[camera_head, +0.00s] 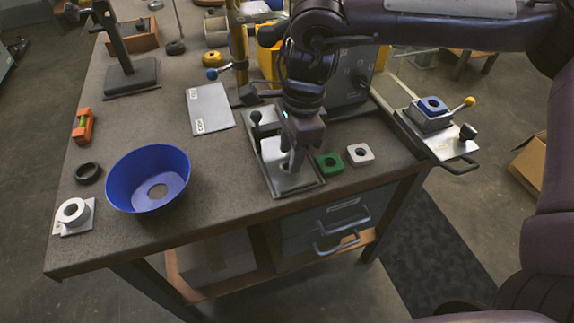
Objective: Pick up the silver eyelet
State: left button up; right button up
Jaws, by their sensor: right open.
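My right gripper (291,170) points down over a grey metal tray (310,184) near the table's front edge. Its fingers are small and partly overlap the fixture in the tray, so what lies directly between them is hidden. No part that I can clearly name as the silver eyelet stands out. A pale silver-white square piece with a round hole (360,154) lies flat on the table, right of the gripper and apart from it. A similar green piece (329,163) lies between the two. My left gripper is not in view.
A blue bowl-like shade (147,180), a black ring (87,172) and a white flanged ring (73,212) are at the left. A grey plate (209,108) lies behind. A metal fixture (436,117) with a yellow-knobbed lever is at the right edge. Bare table lies between shade and tray.

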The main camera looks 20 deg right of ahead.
notch_tip(320, 180, down, 3)
jog(key=shift+a+f, duration=0.1)
jog(key=shift+a, duration=0.05)
jog(key=shift+c, duration=0.3)
jog(key=c, duration=0.7)
